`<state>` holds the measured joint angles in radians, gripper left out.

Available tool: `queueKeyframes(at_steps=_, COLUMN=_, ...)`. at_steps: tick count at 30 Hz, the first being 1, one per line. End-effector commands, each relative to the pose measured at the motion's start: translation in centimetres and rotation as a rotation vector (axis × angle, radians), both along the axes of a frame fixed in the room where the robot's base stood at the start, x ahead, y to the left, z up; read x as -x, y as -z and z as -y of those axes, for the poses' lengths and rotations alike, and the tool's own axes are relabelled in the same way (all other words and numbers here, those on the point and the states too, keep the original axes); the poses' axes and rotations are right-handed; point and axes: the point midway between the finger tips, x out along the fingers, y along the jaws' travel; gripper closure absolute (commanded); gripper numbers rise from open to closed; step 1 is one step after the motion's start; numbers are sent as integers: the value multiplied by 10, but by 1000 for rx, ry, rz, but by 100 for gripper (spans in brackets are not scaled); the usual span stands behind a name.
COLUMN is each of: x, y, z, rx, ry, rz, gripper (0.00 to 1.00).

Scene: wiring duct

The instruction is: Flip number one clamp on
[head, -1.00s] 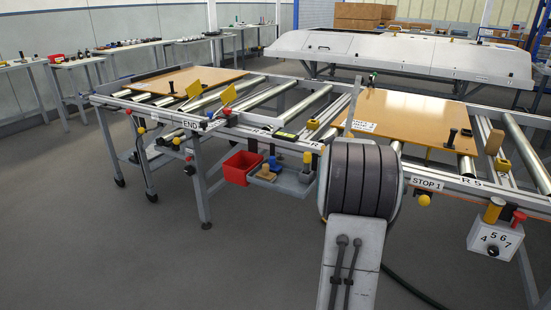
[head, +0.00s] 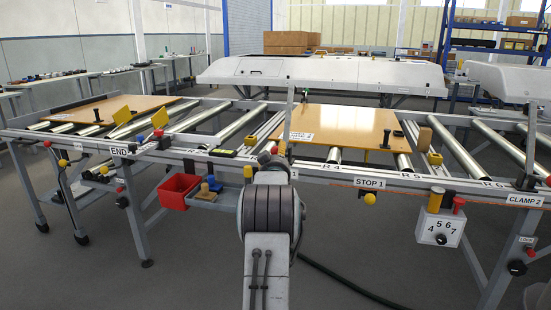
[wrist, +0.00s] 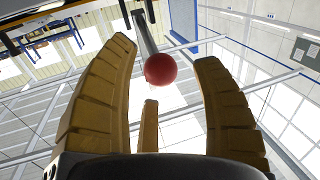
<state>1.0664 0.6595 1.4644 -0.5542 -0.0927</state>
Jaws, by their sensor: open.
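A red ball knob (wrist: 160,70) on a grey lever arm shows in the wrist view. It appears between the tips of my gripper (wrist: 165,53), whose yellow fingers are spread wide to its left and right. I see gaps on both sides of the knob, and how deep it lies between the fingers is unclear. In the head view my gripper is mostly hidden behind my arm, at the front rail of the conveyor (head: 330,171). No clamp one label is readable; a CLAMP 2 label (head: 525,199) is at the far right.
Wooden boards lie on the rollers at left (head: 97,112) and centre (head: 350,122). A STOP 1 label (head: 369,183), a numbered switch box (head: 440,228) and a red bin (head: 178,190) sit along the front side. An upright post (head: 289,112) stands by the centre board.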

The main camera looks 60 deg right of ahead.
Motion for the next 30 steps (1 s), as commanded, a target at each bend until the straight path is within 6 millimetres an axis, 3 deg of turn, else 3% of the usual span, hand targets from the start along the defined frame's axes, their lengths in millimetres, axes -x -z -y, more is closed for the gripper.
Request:
queueKeyframes(at_steps=12, x=-13, y=2, z=22, rx=-1, ry=-1, rz=-1, gripper=40)
queueKeyframes(at_steps=30, x=-16, y=0, z=27, rx=-1, ry=-1, rz=-1, gripper=38)
